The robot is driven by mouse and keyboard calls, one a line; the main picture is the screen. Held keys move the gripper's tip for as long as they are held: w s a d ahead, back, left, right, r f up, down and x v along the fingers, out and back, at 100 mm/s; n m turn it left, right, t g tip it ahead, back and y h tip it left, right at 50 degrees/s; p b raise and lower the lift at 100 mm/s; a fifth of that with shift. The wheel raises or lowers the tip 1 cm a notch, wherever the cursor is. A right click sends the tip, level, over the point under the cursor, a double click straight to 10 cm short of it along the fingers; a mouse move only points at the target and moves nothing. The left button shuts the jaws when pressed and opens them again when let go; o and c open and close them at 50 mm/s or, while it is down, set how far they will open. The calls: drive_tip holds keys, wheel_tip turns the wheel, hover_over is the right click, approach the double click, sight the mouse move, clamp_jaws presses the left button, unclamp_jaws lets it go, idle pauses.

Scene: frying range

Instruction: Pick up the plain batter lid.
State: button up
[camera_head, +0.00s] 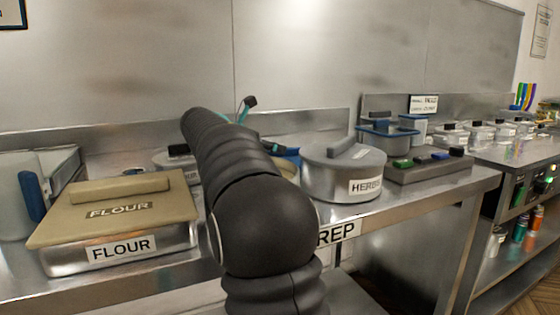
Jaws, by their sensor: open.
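No lid that I can read as plain batter shows. A partly hidden round metal container (168,161) with a dark handle stands behind my arm, left of centre; its label is hidden. Right of the arm, a pale round rim (290,166) and something blue (288,152) show, also partly covered. I cannot tell whether either belongs to the batter.
A flour box (120,251) with a tan lid (115,205) stands left on the steel bench. A lidded herb pot (343,177) stands right of my arm, beside a grey block (432,170). A steel wall closes the back. Several small jars line the right counter.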

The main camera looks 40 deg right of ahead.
drive_tip(key=shift+x, duration=1.15)
clamp_jaws()
drive_tip(key=shift+r, duration=0.1)
